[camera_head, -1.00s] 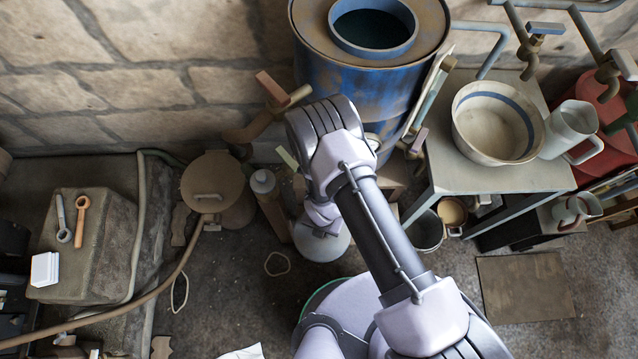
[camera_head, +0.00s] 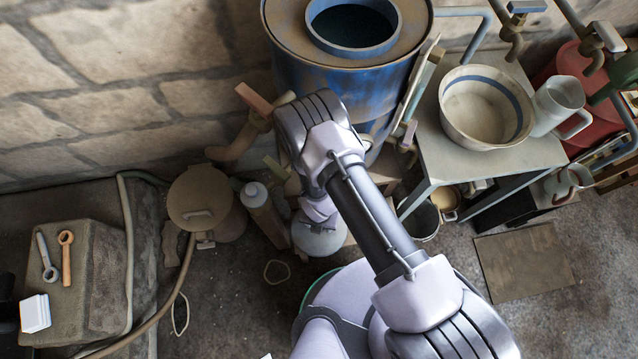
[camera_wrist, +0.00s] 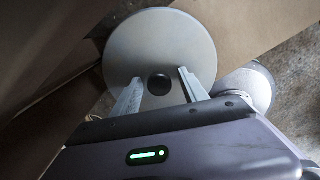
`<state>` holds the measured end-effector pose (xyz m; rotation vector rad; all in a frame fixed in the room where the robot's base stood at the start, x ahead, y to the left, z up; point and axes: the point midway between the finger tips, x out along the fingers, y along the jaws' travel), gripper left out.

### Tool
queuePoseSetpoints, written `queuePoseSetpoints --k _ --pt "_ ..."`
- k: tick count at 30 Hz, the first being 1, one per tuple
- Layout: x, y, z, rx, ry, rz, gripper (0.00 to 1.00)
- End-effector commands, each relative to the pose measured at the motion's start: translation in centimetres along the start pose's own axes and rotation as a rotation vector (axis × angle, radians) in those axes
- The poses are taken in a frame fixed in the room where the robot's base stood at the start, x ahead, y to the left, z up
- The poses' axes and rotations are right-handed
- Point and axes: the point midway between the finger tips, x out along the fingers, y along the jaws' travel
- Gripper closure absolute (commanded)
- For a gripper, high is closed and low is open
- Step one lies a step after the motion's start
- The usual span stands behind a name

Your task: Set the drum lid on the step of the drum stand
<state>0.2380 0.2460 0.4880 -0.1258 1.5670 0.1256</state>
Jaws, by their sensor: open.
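The drum lid (camera_wrist: 160,40) is a pale grey round disc with a black knob (camera_wrist: 159,85), seen in the wrist view. My gripper (camera_wrist: 158,82) is open, with one finger on each side of the knob and gaps between. In the head view my gripper (camera_head: 319,212) is low in front of the blue drum (camera_head: 335,90), and a pale round shape beneath it (camera_head: 318,241) looks like the same lid. The drum stand is mostly hidden by my arm; a flat brown surface (camera_wrist: 245,25) by the lid may be its step. I cannot tell what bears the lid.
A capped bottle (camera_head: 255,197) and a lidded brown canister (camera_head: 200,198) stand left of my gripper. A metal table (camera_head: 422,155) with a bowl (camera_head: 487,105) and a jug (camera_head: 556,105) is at the right. A stone block (camera_head: 95,270) holds wrenches. Floor at front left is fairly open.

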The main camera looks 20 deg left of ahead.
Motion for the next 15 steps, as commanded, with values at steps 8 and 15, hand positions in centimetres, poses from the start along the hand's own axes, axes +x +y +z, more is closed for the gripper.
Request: queuePoseSetpoints --k 8,15 --pt "-5.7 0.1 0.1 0.000 -0.001 0.001 0.49" --pt "-11.2 0.0 0.0 0.000 0.000 0.001 0.49"
